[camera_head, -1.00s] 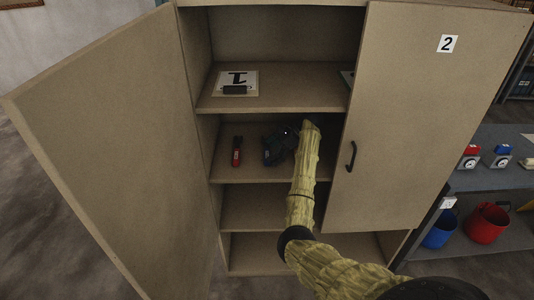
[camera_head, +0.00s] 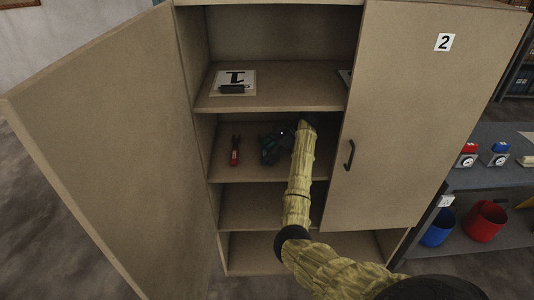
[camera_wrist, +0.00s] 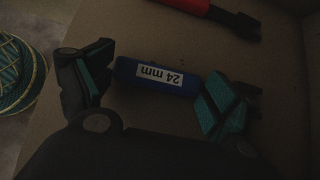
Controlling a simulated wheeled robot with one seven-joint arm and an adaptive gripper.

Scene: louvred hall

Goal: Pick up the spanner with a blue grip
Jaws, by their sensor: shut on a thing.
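The spanner with a blue grip (camera_wrist: 157,77) lies between my two fingers in the wrist view, with a white "24 mm" label facing the camera. Its dark end shows past the right finger. My gripper (camera_wrist: 155,92) is shut on it, with one teal-padded finger at each side. In the head view my gripper (camera_head: 276,146) is inside the open cabinet, at the shelf below the top one. The blue spanner cannot be made out there. Whether it is clear of the shelf is hard to tell.
A red-gripped tool (camera_head: 235,153) lies on the same shelf to the left; its red grip (camera_wrist: 208,6) shows at the wrist view's top. The left door (camera_head: 110,140) stands open; the right door (camera_head: 420,120) bounds the opening.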

